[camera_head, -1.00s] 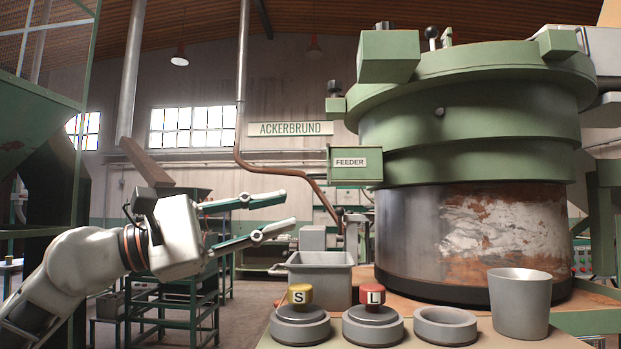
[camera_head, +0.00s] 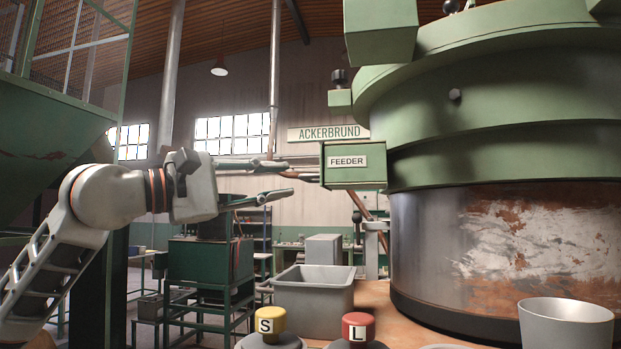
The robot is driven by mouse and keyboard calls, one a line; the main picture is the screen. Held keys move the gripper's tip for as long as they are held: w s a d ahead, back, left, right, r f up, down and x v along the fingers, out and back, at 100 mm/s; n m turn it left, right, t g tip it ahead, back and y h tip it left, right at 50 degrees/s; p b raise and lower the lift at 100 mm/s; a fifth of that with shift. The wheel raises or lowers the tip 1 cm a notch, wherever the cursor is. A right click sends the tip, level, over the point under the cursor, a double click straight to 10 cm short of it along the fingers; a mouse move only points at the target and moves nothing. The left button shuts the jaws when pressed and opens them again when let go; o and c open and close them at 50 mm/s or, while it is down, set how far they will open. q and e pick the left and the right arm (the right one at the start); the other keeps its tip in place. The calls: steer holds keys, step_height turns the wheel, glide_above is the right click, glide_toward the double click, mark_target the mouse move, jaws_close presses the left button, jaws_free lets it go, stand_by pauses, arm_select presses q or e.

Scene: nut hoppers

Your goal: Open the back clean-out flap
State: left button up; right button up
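The big round green machine (camera_head: 480,110) with a worn metal lower drum (camera_head: 530,245) fills the right side. A green box labelled FEEDER (camera_head: 352,165) sticks out from its left side. I cannot make out a back clean-out flap; the far side of the machine is hidden. My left gripper (camera_head: 288,179) is open and empty, its two fingers pointing right. In the picture its tips lie just left of the FEEDER box; I cannot tell how far apart they are in depth. My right gripper is out of view.
A grey bin (camera_head: 312,300), a yellow S knob (camera_head: 270,320), a red L knob (camera_head: 361,326) and a grey cup (camera_head: 566,325) stand in front of the machine. Green workshop furniture (camera_head: 205,265) stands behind my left arm. A large green hopper (camera_head: 45,150) is at left.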

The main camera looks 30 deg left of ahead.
mark_target(305, 179)
arm_select(q)
steer(key=x, duration=0.6)
steer(key=shift+w+d+p, duration=0.1)
steer(key=shift+p, duration=0.3)
jaws_close()
